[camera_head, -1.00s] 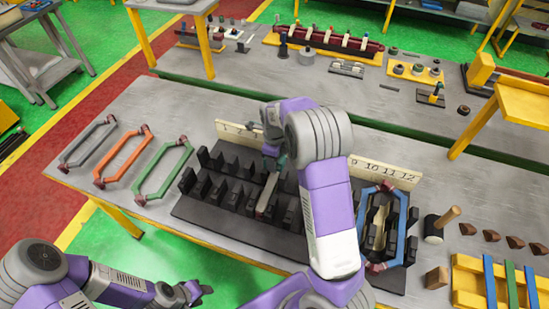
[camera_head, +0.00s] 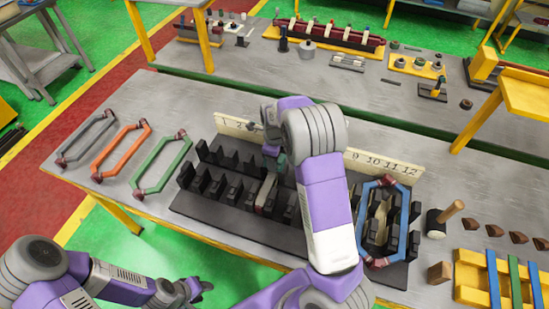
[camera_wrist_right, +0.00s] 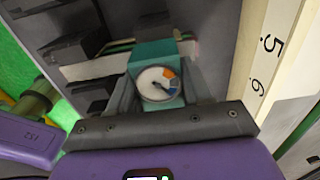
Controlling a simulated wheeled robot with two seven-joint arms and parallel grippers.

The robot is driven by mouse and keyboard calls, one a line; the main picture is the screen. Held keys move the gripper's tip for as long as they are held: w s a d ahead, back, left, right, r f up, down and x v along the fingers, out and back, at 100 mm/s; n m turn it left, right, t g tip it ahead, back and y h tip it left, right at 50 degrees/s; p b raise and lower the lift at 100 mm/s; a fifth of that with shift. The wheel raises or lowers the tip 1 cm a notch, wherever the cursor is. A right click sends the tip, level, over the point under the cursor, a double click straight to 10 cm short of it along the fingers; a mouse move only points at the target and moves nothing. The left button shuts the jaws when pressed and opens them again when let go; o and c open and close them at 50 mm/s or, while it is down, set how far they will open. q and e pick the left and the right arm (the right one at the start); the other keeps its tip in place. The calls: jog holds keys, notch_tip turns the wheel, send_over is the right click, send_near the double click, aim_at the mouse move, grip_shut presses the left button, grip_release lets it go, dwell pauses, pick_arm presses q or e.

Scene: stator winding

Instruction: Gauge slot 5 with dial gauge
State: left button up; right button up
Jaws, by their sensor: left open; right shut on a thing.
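The dial gauge (camera_wrist_right: 155,84), a teal body with a round white dial, is held in my right gripper (camera_wrist_right: 153,105). In the head view my right gripper (camera_head: 275,145) is over the black stator block (camera_head: 222,218), largely hidden by my right arm. A pale bar (camera_head: 266,190) extends below it between the black teeth; it appears to belong to the gauge, but its depth in the slot is unclear. The number board (camera_head: 395,168) stands behind the block; the wrist view shows its 5 and 6 (camera_wrist_right: 272,45) beside the gauge. My left gripper (camera_head: 196,288) is open and empty at the bottom.
Grey, orange (camera_head: 122,151) and green (camera_head: 160,165) coil frames lie left of the block. A blue coil frame (camera_head: 361,225) sits on the block's right end. A mallet (camera_head: 437,222), wooden wedges (camera_head: 511,240) and a yellow rack (camera_head: 470,292) are at the right.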

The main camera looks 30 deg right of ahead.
jog(key=shift+f, duration=0.2)
dwell(0.5)
jog(key=o, duration=1.1)
notch_tip(320, 180, up, 8)
jog(key=shift+f+p, duration=0.2)
jog(key=shift+p, duration=0.1)
dwell(0.4)
